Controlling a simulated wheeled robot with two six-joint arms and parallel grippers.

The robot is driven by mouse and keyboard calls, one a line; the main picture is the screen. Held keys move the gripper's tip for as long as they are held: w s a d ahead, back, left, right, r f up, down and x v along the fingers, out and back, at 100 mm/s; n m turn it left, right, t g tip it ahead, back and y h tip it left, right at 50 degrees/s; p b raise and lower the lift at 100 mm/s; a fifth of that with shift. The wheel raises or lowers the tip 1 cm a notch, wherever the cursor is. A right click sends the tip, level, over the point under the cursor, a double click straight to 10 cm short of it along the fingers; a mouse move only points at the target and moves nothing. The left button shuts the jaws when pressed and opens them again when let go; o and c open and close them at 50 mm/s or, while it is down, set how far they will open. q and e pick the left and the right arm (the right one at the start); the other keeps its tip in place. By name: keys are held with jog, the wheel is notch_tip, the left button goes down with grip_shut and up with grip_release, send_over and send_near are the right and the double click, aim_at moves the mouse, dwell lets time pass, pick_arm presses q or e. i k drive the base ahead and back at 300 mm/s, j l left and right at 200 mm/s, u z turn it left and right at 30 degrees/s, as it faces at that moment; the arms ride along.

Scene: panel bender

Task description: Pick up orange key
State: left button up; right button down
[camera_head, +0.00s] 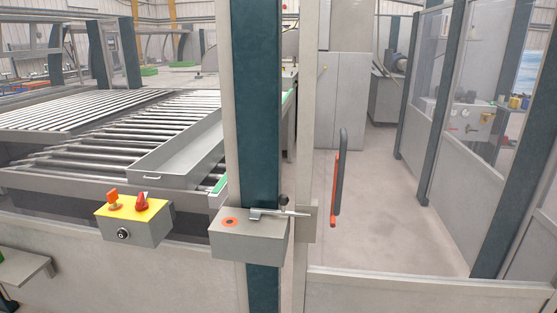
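A small orange piece (114,200), which looks like the orange key, stands upright on the left of the yellow top of a grey control box (140,231). It is too small to make out its exact shape. A red knob (142,201) sits to its right on the same box. A round black-ringed lock or switch (123,234) is on the box's front face. Neither of my grippers is in view, and nothing touches the orange piece.
A grey box (249,245) with an orange ring and a metal latch is mounted on a dark post (256,120). A door handle with an orange-red strip (335,185) stands right of it. A roller conveyor (105,135) lies behind. Low panels close the front; the floor beyond is clear.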

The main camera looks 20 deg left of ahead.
aim_at(113, 196)
jog(key=u, duration=1.8)
